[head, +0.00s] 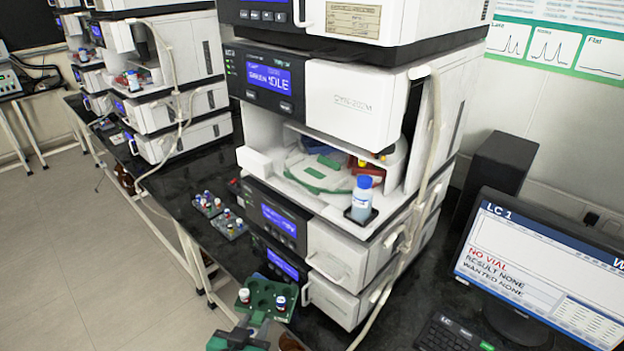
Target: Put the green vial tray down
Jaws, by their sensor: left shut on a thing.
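The green vial tray (262,305) is at the lower middle of the head view, in front of the nearest column stack. It has rows of round wells and looks about level. My left gripper (247,332) is shut on the tray's near edge. I cannot tell whether the tray's underside touches the black bench (190,205). My right gripper is not in view.
Two dark grey vial trays (207,204) (229,224) with several vials stand on the bench, left of the nearest stack (355,200). A blue-capped bottle (362,197) stands on the stack's ledge. A monitor (545,270) reading "NO VIAL" and a keyboard (450,334) are at right.

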